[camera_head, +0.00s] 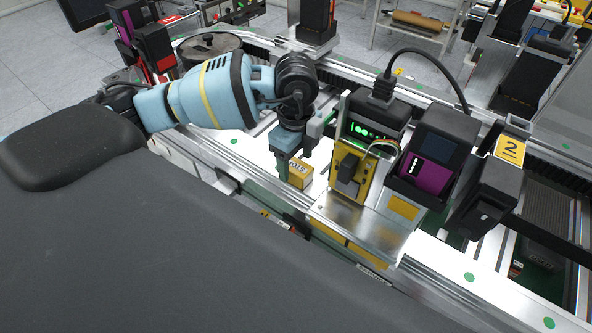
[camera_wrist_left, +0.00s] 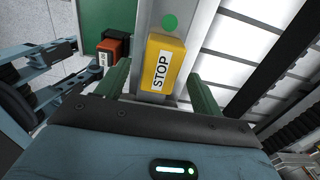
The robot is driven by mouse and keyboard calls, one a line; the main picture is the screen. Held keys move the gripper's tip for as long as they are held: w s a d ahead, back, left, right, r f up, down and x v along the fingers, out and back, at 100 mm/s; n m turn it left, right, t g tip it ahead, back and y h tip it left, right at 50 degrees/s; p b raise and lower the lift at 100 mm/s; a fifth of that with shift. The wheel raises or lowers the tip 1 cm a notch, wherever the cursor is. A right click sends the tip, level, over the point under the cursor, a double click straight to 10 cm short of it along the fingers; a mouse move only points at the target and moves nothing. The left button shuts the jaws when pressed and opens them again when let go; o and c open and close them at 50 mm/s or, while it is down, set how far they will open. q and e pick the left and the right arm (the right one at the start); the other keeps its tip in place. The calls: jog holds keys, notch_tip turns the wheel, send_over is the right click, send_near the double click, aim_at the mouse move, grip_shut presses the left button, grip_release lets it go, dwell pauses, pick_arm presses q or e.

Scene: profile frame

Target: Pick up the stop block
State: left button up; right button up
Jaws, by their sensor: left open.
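The stop block is a yellow block with a white STOP label. In the head view the stop block (camera_head: 300,174) lies on the light conveyor rail, partly hidden by my gripper. In the left wrist view the stop block (camera_wrist_left: 163,63) sits upper middle. My left gripper (camera_head: 284,167) is pointed down at the block, open, with green fingers. My right gripper is not in view.
A yellow-framed device (camera_head: 352,165) with a cable stands just right of the block. A dark box with a purple screen (camera_head: 425,172) is further right. In the left wrist view a red-and-black part (camera_wrist_left: 113,47) sits left of the block. The metal rail edge (camera_head: 215,150) runs in front.

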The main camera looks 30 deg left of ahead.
pick_arm(q)
jog(key=shift+f, duration=1.25)
jog(key=c, duration=1.2)
jog(key=shift+r, duration=0.1)
jog(key=shift+r, duration=0.5)
notch_tip(320, 180, up, 2)
jog(key=shift+r, duration=0.25)
jog(key=s, duration=0.5)
jog(key=s+d+r, duration=0.1)
jog(key=s, duration=0.4)
jog(key=s+d, duration=0.1)
jog(key=s, duration=0.4)
jog(key=shift+s+d+r, duration=0.15)
jog(key=shift+s+d, duration=0.1)
jog(key=shift+s, duration=0.15)
